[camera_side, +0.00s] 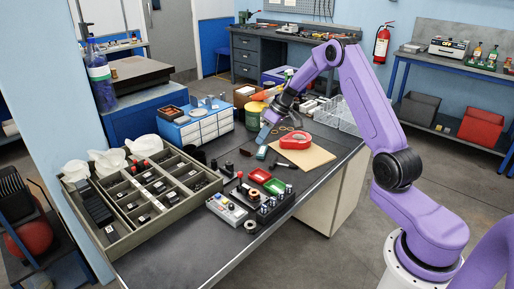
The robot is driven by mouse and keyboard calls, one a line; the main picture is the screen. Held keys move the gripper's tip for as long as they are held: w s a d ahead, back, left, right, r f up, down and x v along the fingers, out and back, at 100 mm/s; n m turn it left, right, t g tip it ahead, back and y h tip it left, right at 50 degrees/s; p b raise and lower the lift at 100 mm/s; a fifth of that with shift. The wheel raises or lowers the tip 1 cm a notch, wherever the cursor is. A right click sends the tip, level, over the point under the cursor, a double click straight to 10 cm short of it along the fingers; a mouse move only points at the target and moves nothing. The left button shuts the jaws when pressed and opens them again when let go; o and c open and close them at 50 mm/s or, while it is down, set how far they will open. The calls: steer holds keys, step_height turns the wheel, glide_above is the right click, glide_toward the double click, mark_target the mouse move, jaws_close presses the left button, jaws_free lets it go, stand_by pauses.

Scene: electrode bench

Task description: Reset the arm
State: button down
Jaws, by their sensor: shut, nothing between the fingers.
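My purple arm (370,95) rises from its white base at the lower right and bends over the bench.
A divided tray (122,246) of dark parts fills the bench's left side. A grey device (227,208), small red and green trays (260,175) and several black posts stand at the front middle. Clear bins (343,118) stand at the back right. The near bench edge is bare.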

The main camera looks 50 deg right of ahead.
steer(key=s+a+r+n+g+h, duration=0.15)
steer(key=s+a+r, duration=0.25)
steer(key=s+a, duration=0.55)
steer(key=s+a+r+n+g, duration=0.2)
steer(key=s+a+r+n, duration=0.15)
steer(key=s+a, duration=0.6)
steer(key=s+a+r+n+h, duration=0.2)
steer(key=s+n, duration=0.2)
steer(key=s, duration=1.9)
steer(key=shift+r+h, duration=0.2)
steer(key=shift+h, duration=0.15)
